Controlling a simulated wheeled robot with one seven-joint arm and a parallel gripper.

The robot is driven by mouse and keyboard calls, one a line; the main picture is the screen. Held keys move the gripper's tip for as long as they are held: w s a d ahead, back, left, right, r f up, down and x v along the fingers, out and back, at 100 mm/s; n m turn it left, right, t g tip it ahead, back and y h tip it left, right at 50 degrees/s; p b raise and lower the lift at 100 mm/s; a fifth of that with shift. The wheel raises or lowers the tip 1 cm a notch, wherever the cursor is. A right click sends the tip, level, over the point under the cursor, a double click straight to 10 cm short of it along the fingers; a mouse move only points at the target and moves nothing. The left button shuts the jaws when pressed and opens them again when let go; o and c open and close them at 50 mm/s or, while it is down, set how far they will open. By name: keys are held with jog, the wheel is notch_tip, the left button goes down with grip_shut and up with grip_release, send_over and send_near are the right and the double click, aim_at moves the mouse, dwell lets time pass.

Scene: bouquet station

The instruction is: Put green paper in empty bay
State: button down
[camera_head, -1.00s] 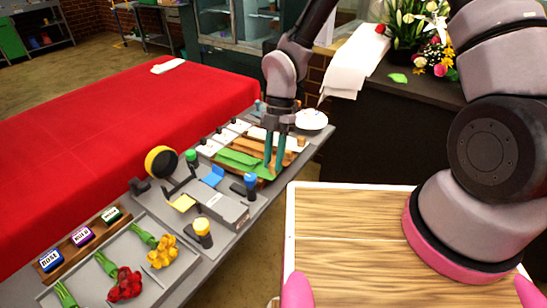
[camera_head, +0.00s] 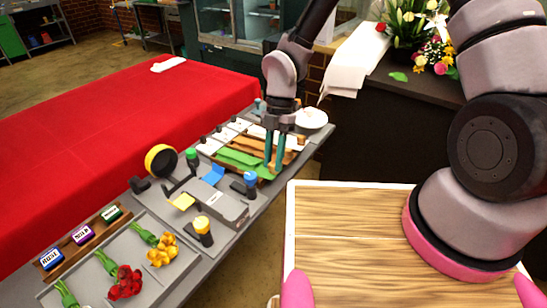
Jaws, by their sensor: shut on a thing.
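My gripper (camera_head: 275,166) points down over the paper rack at the far end of the grey bench. Its teal fingers are shut on green paper (camera_head: 240,159) at the right end of that sheet. The green paper lies low across the rack, at or just above its surface; I cannot tell whether it touches. The rack (camera_head: 262,183) also holds brown paper (camera_head: 252,145) and whitish sheets (camera_head: 265,134) behind the green. Which bay is empty is not clear, as the fingers and sheets cover part of the rack.
Flowers lie in a grey tray (camera_head: 135,290) at the lower left. A white plate (camera_head: 311,118) is right of the rack. The red table (camera_head: 100,130) is mostly clear.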

dwell(0.3)
jog(key=shift+c, duration=1)
grip_release()
jog(key=shift+r, duration=3.5)
